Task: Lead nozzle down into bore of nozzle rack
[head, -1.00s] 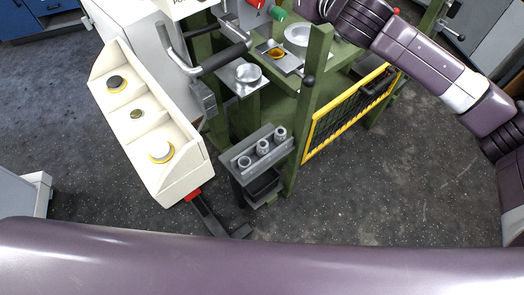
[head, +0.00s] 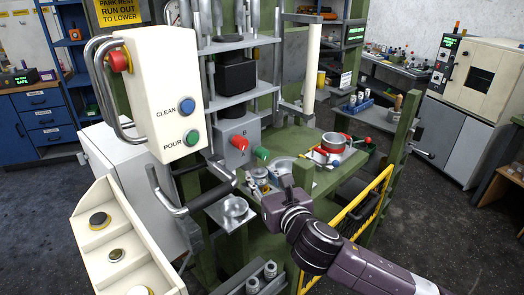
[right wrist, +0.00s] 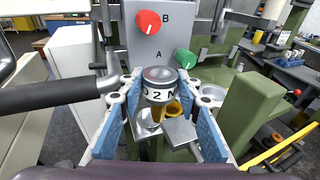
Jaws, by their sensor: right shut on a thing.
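My right gripper (right wrist: 158,115) shows in the right wrist view, its blue-padded fingers on either side of a short silver cylinder with dark lettering, the nozzle (right wrist: 159,76). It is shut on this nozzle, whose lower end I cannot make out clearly. In the head view the right gripper (head: 262,184) is over the green machine table, and the nozzle is too small to tell there. The grey nozzle rack (head: 240,291) is cut off at the bottom edge of the head view. Small silver pieces (head: 270,270) stand in it. No empty bore shows. My left gripper is not in view.
A white control box (head: 165,90) and a black-gripped handle (head: 212,193) are left of the gripper. A grey block with red and green knobs (right wrist: 160,40) stands just beyond it. A green post (right wrist: 250,105) and yellow mesh guard (head: 360,210) are to the right.

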